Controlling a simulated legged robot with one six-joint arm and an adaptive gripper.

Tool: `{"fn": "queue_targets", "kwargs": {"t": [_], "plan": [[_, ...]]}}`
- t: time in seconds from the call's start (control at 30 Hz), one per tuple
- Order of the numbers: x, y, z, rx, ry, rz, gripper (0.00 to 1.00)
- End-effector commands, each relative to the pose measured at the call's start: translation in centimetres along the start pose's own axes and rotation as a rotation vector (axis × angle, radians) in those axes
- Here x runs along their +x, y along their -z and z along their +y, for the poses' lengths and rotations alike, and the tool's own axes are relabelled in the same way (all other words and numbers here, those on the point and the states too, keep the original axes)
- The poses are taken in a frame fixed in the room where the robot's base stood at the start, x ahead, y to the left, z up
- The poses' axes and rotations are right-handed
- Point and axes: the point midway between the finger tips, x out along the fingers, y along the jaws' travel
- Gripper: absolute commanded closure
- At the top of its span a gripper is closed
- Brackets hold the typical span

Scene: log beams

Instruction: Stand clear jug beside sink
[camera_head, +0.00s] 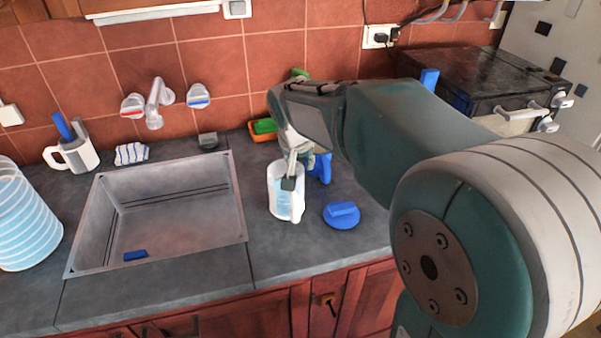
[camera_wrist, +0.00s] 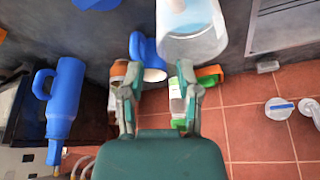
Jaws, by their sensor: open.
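The clear jug (camera_head: 285,190), with a pale blue tint and a whitish handle, stands upright on the counter just right of the sink (camera_head: 240,205). It also shows at the top of the wrist view (camera_wrist: 190,38). My gripper (camera_head: 291,167) is above and behind the jug, with a finger overlapping its rim in the head view. In the wrist view my gripper (camera_wrist: 158,78) has its fingers spread, with nothing between them held, and the jug lies beyond the fingertips. I cannot tell whether a finger touches the jug.
A blue lid-like object (camera_head: 342,215) lies right of the jug. A blue mug (camera_head: 322,168) stands close behind it. A green and orange item (camera_head: 263,127) is by the wall. A large ribbed container (camera_head: 25,225) stands left of the sink. A dark stove (camera_head: 480,80) is at right.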

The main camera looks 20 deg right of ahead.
Motion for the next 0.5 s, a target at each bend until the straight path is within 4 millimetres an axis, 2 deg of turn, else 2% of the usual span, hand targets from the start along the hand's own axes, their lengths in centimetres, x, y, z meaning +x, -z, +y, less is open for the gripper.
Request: {"fn": "queue_targets", "kwargs": {"t": [0.03, 0.27, 0.37, 0.5], "plan": [[-0.7, 0.1, 0.0, 0.0, 0.001, 0.002, 0.57], [-2.3, -0.5, 0.3, -0.009, 0.005, 0.003, 0.57], [-3.6, -1.8, 1.2, -0.033, 0.02, 0.008, 0.57], [-5.6, -4.6, 2.8, -0.085, 0.048, 0.018, 0.57]]}}
